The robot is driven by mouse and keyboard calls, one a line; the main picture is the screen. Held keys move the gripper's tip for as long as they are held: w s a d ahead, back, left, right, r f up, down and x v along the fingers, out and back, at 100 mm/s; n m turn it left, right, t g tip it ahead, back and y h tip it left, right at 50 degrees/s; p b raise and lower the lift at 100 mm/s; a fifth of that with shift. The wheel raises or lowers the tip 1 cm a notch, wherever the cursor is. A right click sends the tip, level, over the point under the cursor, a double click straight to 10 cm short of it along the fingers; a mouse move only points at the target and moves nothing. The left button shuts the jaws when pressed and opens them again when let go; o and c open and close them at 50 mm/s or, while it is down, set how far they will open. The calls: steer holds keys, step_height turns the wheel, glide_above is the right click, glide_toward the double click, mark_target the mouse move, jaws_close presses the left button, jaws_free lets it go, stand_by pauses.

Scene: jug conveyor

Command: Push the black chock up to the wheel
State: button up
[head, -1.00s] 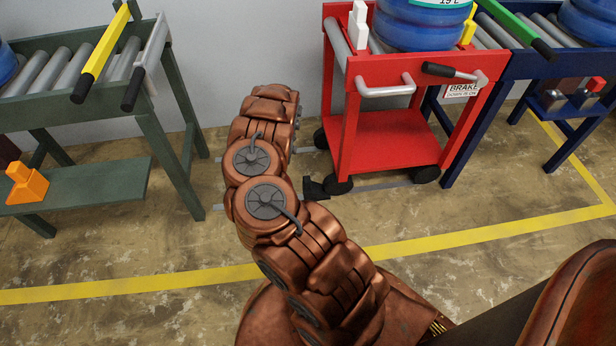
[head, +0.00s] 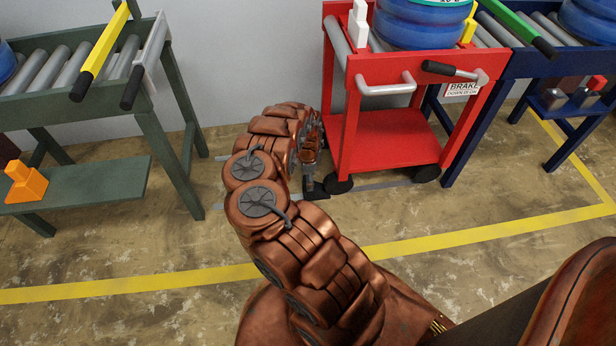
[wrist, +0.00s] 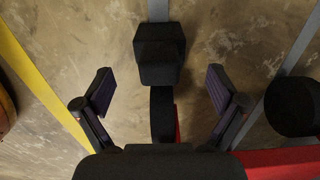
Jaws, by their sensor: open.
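The black chock (head: 316,193) lies on the floor just left of the red cart's near-left wheel (head: 340,185). In the wrist view the chock (wrist: 159,52) is a dark block at upper centre, with the black wheel (wrist: 162,115) right below it. Their edges nearly meet there; I cannot tell whether they touch. My gripper (head: 312,158) is lowered beside the cart, over the chock, which it partly hides. In the wrist view my gripper (wrist: 160,76) is open, one finger on each side of the chock and wheel, holding nothing.
The red cart (head: 395,140) carries a blue jug (head: 422,25) and stands against the blue conveyor (head: 470,120). A green roller conveyor (head: 160,130) stands at left, an orange block (head: 25,183) on its lower shelf. Grey strips and a yellow line (head: 420,245) mark the floor. Floor left of the chock is clear.

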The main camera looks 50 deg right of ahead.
mark_target(317, 186)
step_height(317, 186, down, 7)
steer(key=b, duration=0.2)
steer(key=shift+r+b, duration=0.1)
steer(key=shift+b, duration=0.3)
steer(key=c, duration=1.5)
steer(key=shift+s, duration=0.1)
